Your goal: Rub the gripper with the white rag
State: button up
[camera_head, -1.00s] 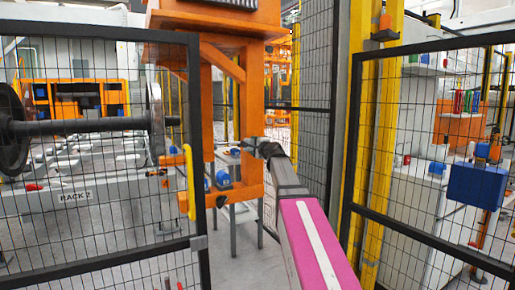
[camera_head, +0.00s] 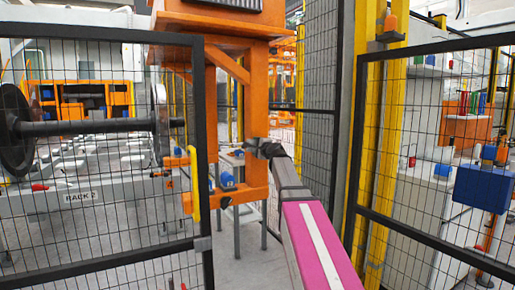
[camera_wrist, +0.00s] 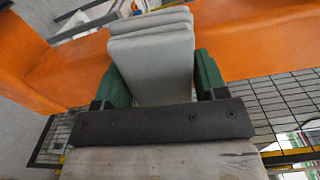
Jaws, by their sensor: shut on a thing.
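The white rag (camera_wrist: 155,62) looks like a light grey-white folded block of several layers. My gripper (camera_wrist: 158,78) is shut on it, with green finger pads on both sides in the wrist view. The orange gantry gripper (camera_head: 256,95) hangs as a tall frame in the middle of the head view. Its orange surface (camera_wrist: 255,45) runs behind the rag in the wrist view. My gripper (camera_head: 262,149) is at the lower part of the orange frame in the head view. I cannot tell whether the rag touches it.
Black mesh fence panels stand left (camera_head: 205,150) and right (camera_head: 352,150) of my arm, with a gap between. A wheelset (camera_head: 80,128) sits behind the left panel. A yellow post (camera_head: 385,150) and a blue box (camera_head: 482,187) are at the right.

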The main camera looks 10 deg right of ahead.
jog(key=shift+x, duration=0.95)
jog(key=shift+w+d, duration=1.2)
jog(key=shift+d, duration=2.7)
jog(key=shift+s+a, duration=0.4)
jog(key=shift+a, duration=0.9)
jog(key=shift+s+a, duration=0.4)
jog(key=shift+a, duration=0.95)
jog(key=shift+s+a, duration=0.4)
jog(key=shift+a, duration=0.9)
jog(key=v, duration=0.6)
jog(key=shift+s+d, duration=0.1)
jog(key=shift+v, duration=1.45)
